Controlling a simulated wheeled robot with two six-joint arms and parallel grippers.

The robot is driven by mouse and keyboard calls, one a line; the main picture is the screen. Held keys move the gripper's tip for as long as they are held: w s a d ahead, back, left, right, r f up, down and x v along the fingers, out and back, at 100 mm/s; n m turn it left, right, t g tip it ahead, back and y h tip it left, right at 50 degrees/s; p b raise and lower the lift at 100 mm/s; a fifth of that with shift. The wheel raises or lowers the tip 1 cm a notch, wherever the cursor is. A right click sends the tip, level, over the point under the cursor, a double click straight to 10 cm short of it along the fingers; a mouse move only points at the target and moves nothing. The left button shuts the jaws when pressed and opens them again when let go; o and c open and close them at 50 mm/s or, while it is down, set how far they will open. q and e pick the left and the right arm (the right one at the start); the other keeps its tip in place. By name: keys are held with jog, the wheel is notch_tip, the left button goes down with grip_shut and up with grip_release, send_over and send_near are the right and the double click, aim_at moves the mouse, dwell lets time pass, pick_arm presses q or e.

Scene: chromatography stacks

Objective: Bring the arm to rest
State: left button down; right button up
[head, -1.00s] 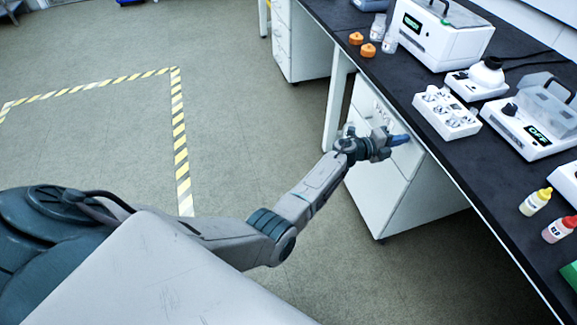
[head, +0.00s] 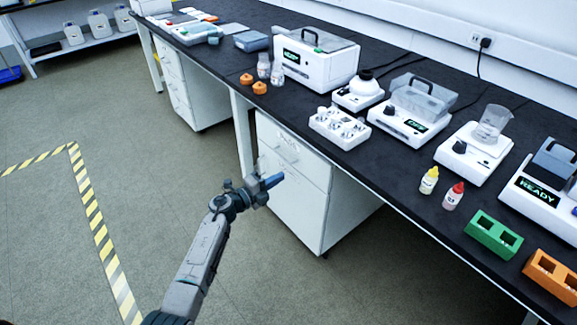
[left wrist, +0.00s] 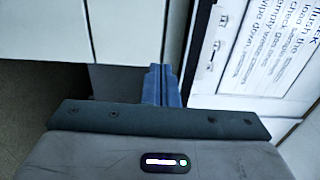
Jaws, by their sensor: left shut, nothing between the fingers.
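My left arm reaches up from the bottom of the head view. Its left gripper (head: 272,181) is shut and empty, with blue fingers pressed together, in front of the white drawer cabinet (head: 290,200) and below the bench top. In the left wrist view the shut blue fingers (left wrist: 161,86) point toward white cabinet fronts. I cannot tell how close the fingertips are to the cabinet. My right gripper is not in view.
The black bench top (head: 370,165) carries a white rack (head: 340,128), several white instruments, a yellow-capped bottle (head: 429,181), a red-capped bottle (head: 453,196), a green block (head: 493,234) and an orange block (head: 551,275). Open floor with striped tape (head: 98,230) lies left.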

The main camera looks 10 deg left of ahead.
pick_arm(q)
jog(key=s+a+f+n+g+y+p, duration=0.1)
jog(key=s+a+f+n+y+p, duration=0.1)
jog(key=s+a+f+n+y, duration=0.35)
jog(key=s+a+f+n+y+p, duration=0.1)
jog(key=s+a+f+n+y, duration=0.15)
jog(key=s+f+n, duration=0.5)
jog(key=s+a+f+n+g+y+p, duration=0.1)
jog(key=s+a+f+n+y+p, duration=0.15)
jog(key=s+a+f+n, duration=0.6)
jog(key=s+f+n+g+p, duration=0.1)
jog(key=s+f+g, duration=0.2)
jog(key=s, duration=0.8)
jog(key=s+d+f+n+g+y+p, duration=0.1)
jog(key=s+f+g, duration=0.3)
jog(key=s+f, duration=0.4)
jog(key=s+d+f+n+g+y, duration=0.1)
jog(key=s+f, duration=0.4)
jog(key=s, duration=1.1)
jog(key=shift+s+f+n+g+p, duration=0.25)
jog(key=shift+n+g+p, duration=0.25)
jog(key=shift+g, duration=0.7)
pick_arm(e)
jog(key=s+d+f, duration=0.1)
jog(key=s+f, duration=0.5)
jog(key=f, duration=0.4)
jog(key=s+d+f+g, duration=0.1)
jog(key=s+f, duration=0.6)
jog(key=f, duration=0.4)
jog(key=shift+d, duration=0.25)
